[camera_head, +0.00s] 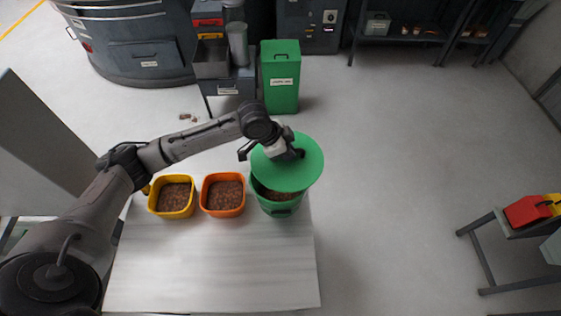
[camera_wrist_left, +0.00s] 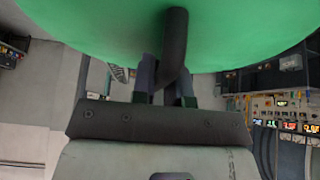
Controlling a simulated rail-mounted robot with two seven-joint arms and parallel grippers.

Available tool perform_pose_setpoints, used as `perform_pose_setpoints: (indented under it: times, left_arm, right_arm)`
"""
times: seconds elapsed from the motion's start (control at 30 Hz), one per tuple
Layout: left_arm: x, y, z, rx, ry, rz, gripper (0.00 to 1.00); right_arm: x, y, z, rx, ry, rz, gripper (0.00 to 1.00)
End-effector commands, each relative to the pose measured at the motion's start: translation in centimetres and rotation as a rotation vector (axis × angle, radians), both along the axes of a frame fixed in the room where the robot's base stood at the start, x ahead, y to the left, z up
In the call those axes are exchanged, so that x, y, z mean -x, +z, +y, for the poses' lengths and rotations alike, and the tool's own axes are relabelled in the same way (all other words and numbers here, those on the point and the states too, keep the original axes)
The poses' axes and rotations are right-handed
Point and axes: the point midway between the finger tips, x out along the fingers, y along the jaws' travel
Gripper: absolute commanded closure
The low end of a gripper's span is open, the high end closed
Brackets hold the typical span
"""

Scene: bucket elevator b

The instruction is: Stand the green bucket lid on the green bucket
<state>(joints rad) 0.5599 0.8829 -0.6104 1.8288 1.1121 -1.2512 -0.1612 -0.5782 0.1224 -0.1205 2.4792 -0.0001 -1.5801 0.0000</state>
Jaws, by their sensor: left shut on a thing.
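The green bucket lid (camera_head: 302,172) is a flat round disc in the head view. My left gripper (camera_head: 296,154) is shut on its dark handle, on the lid's upper side. The lid also fills the top of the left wrist view (camera_wrist_left: 90,25), with the handle (camera_wrist_left: 174,50) between the fingers of my left gripper (camera_wrist_left: 167,85). The green bucket (camera_head: 281,208) stands at the table's back right corner, with brown material inside. The lid is over the bucket's back part and overhangs it; the front of the opening is uncovered. My right gripper is not in view.
A yellow bin (camera_head: 174,212) and an orange bin (camera_head: 223,211), both with brown contents, stand left of the bucket on the pale table (camera_head: 210,270). The table's front is clear. A tall green container (camera_head: 281,90) stands on the floor behind. A side table with a red box (camera_head: 527,211) is at right.

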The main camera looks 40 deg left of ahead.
Motion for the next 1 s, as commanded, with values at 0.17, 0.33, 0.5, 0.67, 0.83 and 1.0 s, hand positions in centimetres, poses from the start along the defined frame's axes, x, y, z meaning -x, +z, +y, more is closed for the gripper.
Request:
perform_pose_setpoints:
  times: [0.17, 0.33, 0.5, 0.67, 0.83, 1.0]
  left_arm:
    - [-0.2, -4.0, 2.2, 0.001, -0.042, -0.001, 1.0]
    - [-0.2, -5.3, 3.1, 0.001, -0.06, -0.003, 1.0]
    - [-0.2, -5.9, 3.2, 0.001, -0.064, -0.003, 1.0]
    - [-0.2, -6.9, 3.1, 0.001, -0.063, -0.004, 1.0]
    - [-0.2, -8.3, 3.1, 0.0, -0.063, -0.003, 1.0]
    - [-0.2, -9.9, 3.2, 0.0, -0.063, -0.003, 1.0]
  right_arm:
    - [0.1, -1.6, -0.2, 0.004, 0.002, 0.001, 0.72]
    - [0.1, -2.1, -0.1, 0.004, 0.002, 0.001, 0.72]
    - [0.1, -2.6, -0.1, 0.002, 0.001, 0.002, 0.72]
    - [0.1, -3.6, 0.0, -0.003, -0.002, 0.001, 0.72]
    - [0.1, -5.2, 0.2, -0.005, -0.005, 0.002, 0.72]
    - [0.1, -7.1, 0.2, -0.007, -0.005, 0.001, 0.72]
